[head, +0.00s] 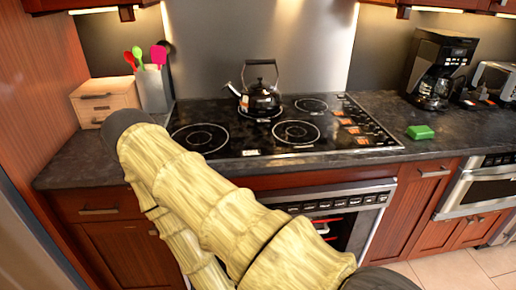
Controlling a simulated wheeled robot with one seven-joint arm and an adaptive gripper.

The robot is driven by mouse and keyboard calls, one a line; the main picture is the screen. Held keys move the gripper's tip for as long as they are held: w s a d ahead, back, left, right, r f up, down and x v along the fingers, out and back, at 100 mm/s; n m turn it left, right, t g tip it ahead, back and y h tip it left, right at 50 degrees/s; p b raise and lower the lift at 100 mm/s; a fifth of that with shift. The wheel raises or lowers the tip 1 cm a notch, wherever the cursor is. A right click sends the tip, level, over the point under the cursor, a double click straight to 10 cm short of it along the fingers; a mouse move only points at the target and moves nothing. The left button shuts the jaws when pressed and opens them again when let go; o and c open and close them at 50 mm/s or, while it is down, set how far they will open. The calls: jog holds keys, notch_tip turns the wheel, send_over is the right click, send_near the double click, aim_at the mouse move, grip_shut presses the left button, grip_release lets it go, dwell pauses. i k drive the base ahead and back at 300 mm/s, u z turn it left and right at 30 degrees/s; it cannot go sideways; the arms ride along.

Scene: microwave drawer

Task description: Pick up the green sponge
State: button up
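The green sponge (420,132) lies flat on the dark countertop, to the right of the cooktop and in front of the coffee maker. Nothing touches or covers it. My arm, in a pale yellow ribbed cover, crosses the lower left and middle of the head view. My gripper is not in the picture, so its state and its place relative to the sponge do not show.
A black kettle (260,98) stands on the cooktop (245,133). A coffee maker (437,70) and a toaster (492,82) stand behind the sponge. A wooden box (105,100) and utensil holder (153,92) are at left. The counter (460,128) around the sponge is clear.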

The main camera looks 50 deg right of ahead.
aim_at(417, 132)
jog(key=u, duration=0.15)
jog(key=k, duration=0.6)
jog(key=z, duration=1.6)
